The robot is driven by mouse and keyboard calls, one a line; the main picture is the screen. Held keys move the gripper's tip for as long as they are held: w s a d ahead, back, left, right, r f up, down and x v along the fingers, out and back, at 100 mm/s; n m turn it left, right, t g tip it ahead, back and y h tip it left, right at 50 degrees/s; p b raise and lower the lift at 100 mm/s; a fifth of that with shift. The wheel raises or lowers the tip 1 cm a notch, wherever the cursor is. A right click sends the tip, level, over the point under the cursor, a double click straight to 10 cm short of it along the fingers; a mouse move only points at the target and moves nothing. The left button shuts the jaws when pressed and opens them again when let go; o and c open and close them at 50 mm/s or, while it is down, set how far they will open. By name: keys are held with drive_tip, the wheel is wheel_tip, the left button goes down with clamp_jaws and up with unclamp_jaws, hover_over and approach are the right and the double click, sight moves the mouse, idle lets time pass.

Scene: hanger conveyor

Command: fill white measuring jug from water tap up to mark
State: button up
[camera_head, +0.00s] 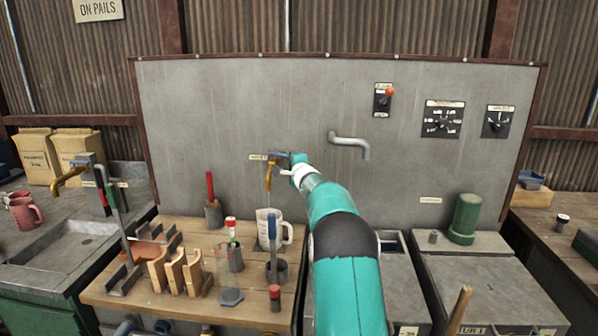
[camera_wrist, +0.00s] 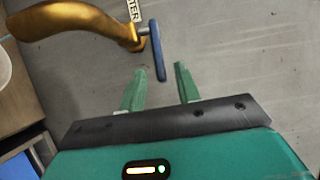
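The white measuring jug (camera_head: 262,229) stands upright on the wooden bench, its handle to the right. It is below the spout of the brass water tap (camera_head: 268,178) on the grey wall panel. A blue-handled tool partly covers the jug, and its water level and mark cannot be made out. In the wrist view the brass tap (camera_wrist: 95,18) has a blue handle (camera_wrist: 157,50). My gripper (camera_wrist: 158,88) is open, its green fingers to either side of the handle's lower end, not visibly closed on it. My gripper (camera_head: 292,163) also shows at the tap.
The bench (camera_head: 195,310) holds a wooden rack (camera_head: 180,272), red-handled tools and a grey cup (camera_head: 277,270). Another wall spout (camera_head: 350,143) is right of my arm. A sink with a second brass tap (camera_head: 70,176) and a red jug (camera_head: 25,212) is at left.

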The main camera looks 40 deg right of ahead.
drive_tip(key=v, duration=0.9)
drive_tip(key=shift+s, duration=0.3)
drive_tip(key=shift+a, duration=0.1)
idle(6.7)
